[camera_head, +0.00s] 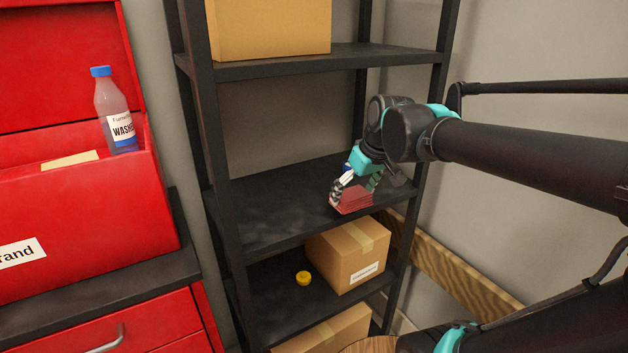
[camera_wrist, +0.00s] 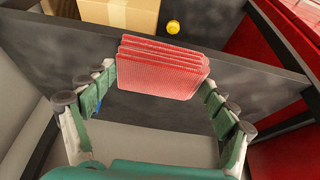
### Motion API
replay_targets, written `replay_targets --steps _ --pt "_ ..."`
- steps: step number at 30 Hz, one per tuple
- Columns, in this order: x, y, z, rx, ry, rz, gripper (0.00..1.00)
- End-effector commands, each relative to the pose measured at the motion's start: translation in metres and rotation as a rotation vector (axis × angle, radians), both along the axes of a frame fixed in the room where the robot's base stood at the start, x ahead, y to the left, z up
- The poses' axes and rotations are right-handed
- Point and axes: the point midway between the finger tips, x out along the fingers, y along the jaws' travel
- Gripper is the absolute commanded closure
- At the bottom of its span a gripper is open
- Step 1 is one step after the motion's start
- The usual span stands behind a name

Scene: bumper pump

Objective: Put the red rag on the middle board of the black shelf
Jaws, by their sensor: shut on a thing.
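The red rag (camera_head: 352,201) is a folded, ribbed stack. It also shows in the wrist view (camera_wrist: 162,68), between the two fingers. My gripper (camera_head: 350,186) is shut on the rag, with a finger on each side of it in the wrist view (camera_wrist: 160,80). The black shelf (camera_head: 222,160) stands in the middle of the head view. Its middle board (camera_head: 268,207) is bare apart from the rag and gripper over its right front part. In the wrist view the rag overlaps the board's front edge. I cannot tell whether the rag touches the board.
A cardboard box (camera_head: 349,255) and a small yellow round thing (camera_head: 303,278) are on the board below. Another box (camera_head: 270,28) is on the upper board. A red toolbox (camera_head: 75,215) with a blue-capped bottle (camera_head: 115,110) is at left. The middle board's left part is free.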

Motion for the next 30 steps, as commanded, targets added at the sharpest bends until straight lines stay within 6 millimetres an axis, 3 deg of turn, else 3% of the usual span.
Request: replay_targets --steps 5,24,30 --pt "0.01 0.007 0.001 0.0 0.0 0.003 0.39" --pt "0.117 0.079 0.0 0.0 0.0 0.001 0.39" --pt "0.138 0.093 0.0 0.0 0.0 0.001 0.39"
